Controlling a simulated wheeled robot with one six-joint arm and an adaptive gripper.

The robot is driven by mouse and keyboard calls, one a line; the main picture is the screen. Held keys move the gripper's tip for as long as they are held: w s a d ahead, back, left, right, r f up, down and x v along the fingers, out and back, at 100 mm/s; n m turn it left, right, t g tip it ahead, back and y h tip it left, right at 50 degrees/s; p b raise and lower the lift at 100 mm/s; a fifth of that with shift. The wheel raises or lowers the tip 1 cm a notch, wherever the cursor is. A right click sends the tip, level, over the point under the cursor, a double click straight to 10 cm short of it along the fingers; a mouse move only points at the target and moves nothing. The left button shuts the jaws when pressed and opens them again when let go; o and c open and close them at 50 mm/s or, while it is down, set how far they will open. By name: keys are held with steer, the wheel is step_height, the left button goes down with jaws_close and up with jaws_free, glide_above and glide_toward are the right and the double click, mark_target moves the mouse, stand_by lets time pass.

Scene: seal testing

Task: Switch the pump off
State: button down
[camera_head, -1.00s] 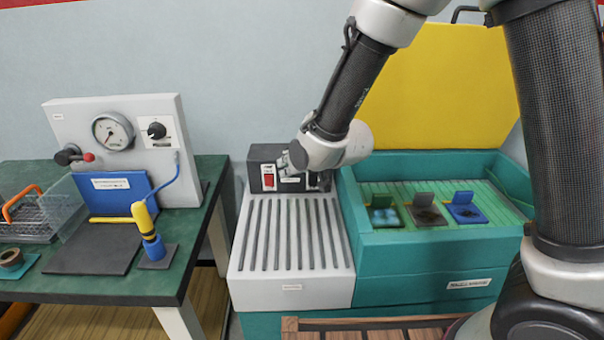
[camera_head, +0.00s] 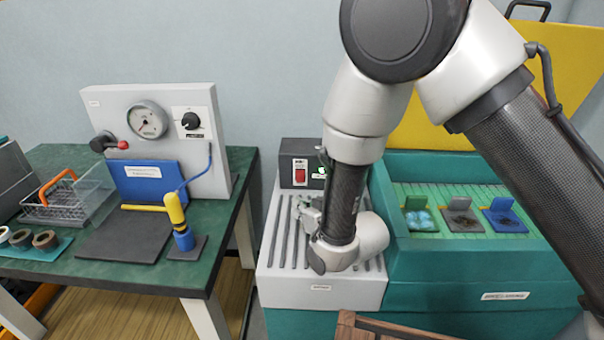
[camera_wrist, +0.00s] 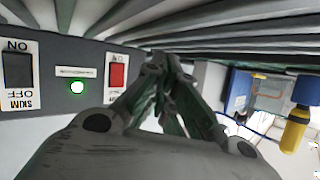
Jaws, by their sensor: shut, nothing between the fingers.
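The dark switch box (camera_head: 304,151) stands at the back of the grey slatted drain top. It carries a red rocker switch (camera_head: 300,173) on a white plate and a lit green lamp (camera_head: 321,171). In the wrist view, upside down, the red switch (camera_wrist: 117,76), the green lamp (camera_wrist: 77,87) and a black switch marked SKIM, ON and OFF (camera_wrist: 18,70) show. I cannot read the red switch's label or tell its position. My gripper (camera_head: 303,203) is shut and empty, in front of the box, apart from it. Its fingers (camera_wrist: 165,62) show in the wrist view.
A teal tank (camera_head: 480,245) with parts on a green grate stands right of the drain. Left is a green table (camera_head: 60,290) with a gauge panel (camera_head: 207,105) and a yellow-blue tool (camera_head: 180,225). A gap separates the table from the drain.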

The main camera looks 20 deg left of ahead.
steer(key=shift+w+a+r, duration=0.2)
steer(key=shift+w+a, duration=0.15)
steer(key=shift+w, duration=1.05)
steer(key=shift+w+a+r, duration=0.15)
steer(key=shift+w+a, duration=0.2)
steer(key=shift+w, duration=1.05)
steer(key=shift+w+a+r, duration=0.2)
steer(key=shift+w+a, duration=0.15)
steer(key=shift+w, duration=1.05)
steer(key=shift+w+a, duration=0.1)
steer(key=shift+w, duration=0.25)
steer(key=shift+w+r, duration=0.1)
steer(key=shift+w, duration=0.2)
steer(key=shift+s, duration=0.7)
steer(key=shift+s, duration=0.1)
steer(key=shift+s+d+f, duration=0.1)
steer(key=shift+s+d, duration=0.15)
steer(key=shift+s, duration=0.5)
steer(key=shift+s+d+f, duration=0.15)
steer(key=shift+s+d, duration=0.05)
steer(key=shift+s, duration=0.6)
steer(key=shift+s+d+f, duration=0.1)
steer(key=shift+s+d, duration=0.15)
steer(key=shift+s, duration=0.5)
